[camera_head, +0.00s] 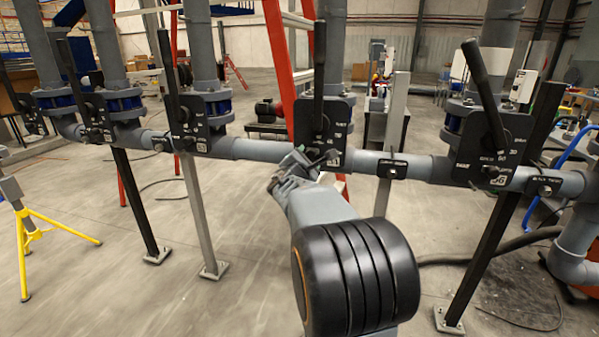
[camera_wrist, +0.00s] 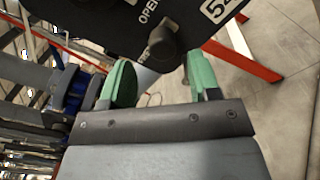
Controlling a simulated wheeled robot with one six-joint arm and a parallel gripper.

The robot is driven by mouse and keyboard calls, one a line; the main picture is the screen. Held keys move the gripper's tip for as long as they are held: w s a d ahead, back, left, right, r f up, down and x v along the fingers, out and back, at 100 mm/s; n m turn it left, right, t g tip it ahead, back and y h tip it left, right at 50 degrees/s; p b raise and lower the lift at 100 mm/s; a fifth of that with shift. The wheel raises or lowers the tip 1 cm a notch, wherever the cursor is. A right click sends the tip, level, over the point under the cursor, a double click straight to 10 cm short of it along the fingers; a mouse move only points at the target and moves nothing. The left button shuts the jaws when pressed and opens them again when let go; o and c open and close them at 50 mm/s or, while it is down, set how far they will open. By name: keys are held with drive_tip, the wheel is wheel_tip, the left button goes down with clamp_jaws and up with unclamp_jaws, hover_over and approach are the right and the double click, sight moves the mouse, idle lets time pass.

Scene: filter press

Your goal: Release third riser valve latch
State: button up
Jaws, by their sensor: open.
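A black valve plate (camera_head: 338,113) with an upright black lever (camera_head: 319,67) sits on the grey horizontal pipe in the middle of the head view. My gripper (camera_head: 298,163) is at the lower edge of this plate. In the wrist view the plate (camera_wrist: 100,22) fills the top and carries the word OPEN. A dark round latch knob (camera_wrist: 164,47) sticks out from its lower edge. My gripper (camera_wrist: 162,82) is open, with one green fingertip on each side below the knob. The knob lies just beyond the gap, and I cannot tell whether either finger touches it.
Similar valve plates stand to the left (camera_head: 203,122) and right (camera_head: 488,150), the right one with a tilted lever (camera_head: 483,88). The grey pipe (camera_head: 258,149) runs across, held by posts (camera_head: 395,120). A yellow tripod (camera_head: 33,236) stands at left. The floor ahead is largely clear.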

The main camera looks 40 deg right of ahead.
drive_tip(key=v, duration=0.9)
drive_tip(key=shift+a, duration=0.15)
drive_tip(key=s+a+f+m+g+y+p, duration=0.55)
drive_tip(key=s+f+m+g, duration=0.35)
drive_tip(key=m, duration=0.3)
drive_tip(key=s+a+r+m+t+y+p, duration=0.1)
drive_tip(key=s+a+r+m+y+p, duration=0.1)
drive_tip(key=a+p, duration=0.4)
drive_tip(key=s+a+r+m+y+p, duration=0.2)
drive_tip(key=a+r+y+p, duration=0.4)
drive_tip(key=a, duration=0.6)
drive_tip(key=shift+s+r+t+y, duration=0.4)
drive_tip(key=shift+s+y, duration=0.15)
drive_tip(key=shift+s, duration=0.35)
